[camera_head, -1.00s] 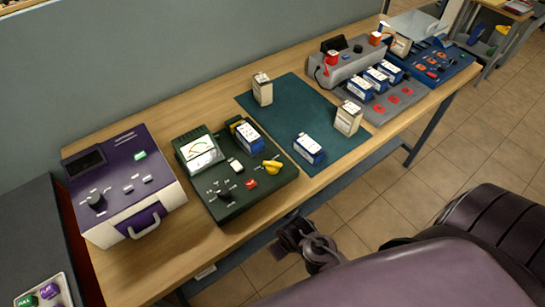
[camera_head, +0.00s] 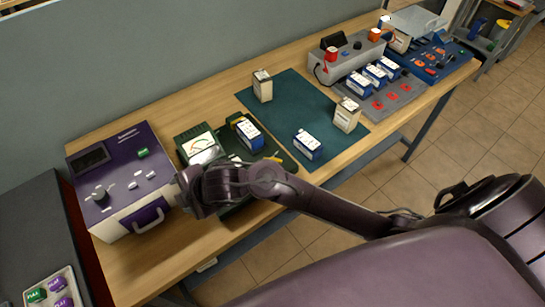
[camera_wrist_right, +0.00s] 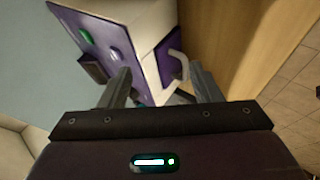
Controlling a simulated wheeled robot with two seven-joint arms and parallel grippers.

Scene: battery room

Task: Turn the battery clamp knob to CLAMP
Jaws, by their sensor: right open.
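The dark green tester (camera_head: 292,165) with a white meter (camera_head: 202,146) stands on the wooden table, mostly covered by my right arm. A blue-and-white battery (camera_head: 249,135) sits in its holder. My right gripper (camera_head: 182,190) is over the tester's left end, beside the purple box. In the right wrist view the gripper (camera_wrist_right: 160,85) is open and empty, its fingers pointing toward the purple box (camera_wrist_right: 148,20) and its handle (camera_wrist_right: 178,62). My left gripper is out of view.
The purple-and-white box (camera_head: 120,170) stands left of the tester. A teal mat (camera_head: 290,105) holds a blue battery (camera_head: 307,145) and two beige batteries (camera_head: 347,115). A grey charger (camera_head: 345,60) and more batteries are at the back right. A tray (camera_head: 50,290) is bottom left.

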